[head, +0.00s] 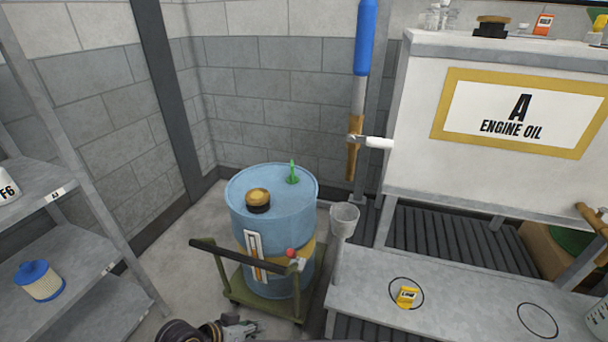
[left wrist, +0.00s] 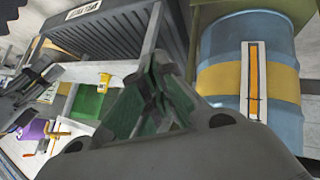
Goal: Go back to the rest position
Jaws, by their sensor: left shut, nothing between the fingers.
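My left gripper (head: 238,328) is low in the head view, at the bottom edge, in front of the drum cart. In the left wrist view its fingers (left wrist: 160,90) are brought together with nothing held between them. The gripper is apart from the blue drum (head: 275,220), which also shows in the left wrist view (left wrist: 222,65) to the right of the fingers. My right gripper is not seen in the head view.
The drum stands on a green cart with a dark handle (head: 235,253). At right are the engine oil tank (head: 420,150) and a grey bench (head: 455,310) with a yellow tag (head: 406,297).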

